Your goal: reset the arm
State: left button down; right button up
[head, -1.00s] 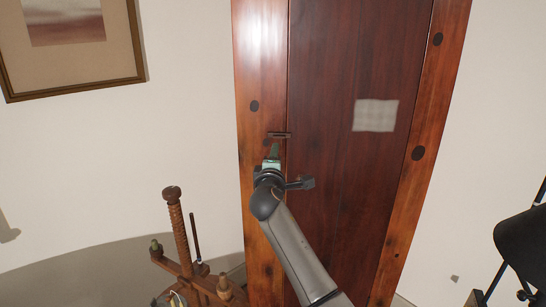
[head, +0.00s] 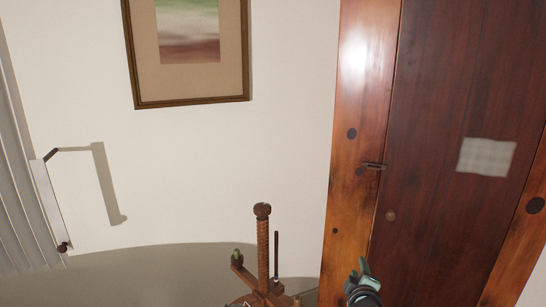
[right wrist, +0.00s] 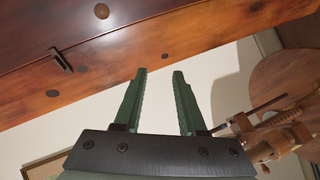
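My right gripper (head: 362,270) shows at the bottom of the head view, in front of the lower left part of a wooden cabinet (head: 356,90). In the right wrist view its two green fingers (right wrist: 158,100) stand apart with nothing between them. The cabinet, with its small dark latch (right wrist: 61,60), shows beyond the fingertips, and the fingers look clear of it. Most of my right arm is outside the head view. My left gripper is not in view.
A wooden screw press-like object (head: 263,245) stands left of the gripper, and it also shows at the right of the right wrist view (right wrist: 272,138). A framed picture (head: 140,60) hangs on the white wall. A pale sheet (head: 486,157) is on the cabinet door.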

jog(key=s+a+f+m+g+y, duration=0.1)
jog(key=s+f+m+y, duration=0.1)
jog(key=s+f, duration=0.65)
jog(key=s+a+f+m+g+y, duration=0.1)
jog(key=s+f, duration=0.3)
jog(key=s, duration=0.5)
jog(key=s+a+f+m+g+y+p, duration=0.1)
jog(key=s+a+f+m, duration=0.1)
jog(key=s, duration=0.7)
jog(key=s+a+f+m+g+y, duration=0.2)
jog(key=s+f+m, duration=0.2)
jog(key=s, duration=0.5)
jog(key=shift+s+f+p, duration=0.35)
jog(key=shift+s+f, duration=0.05)
jog(key=shift+f, duration=0.5)
jog(key=shift+d, duration=0.1)
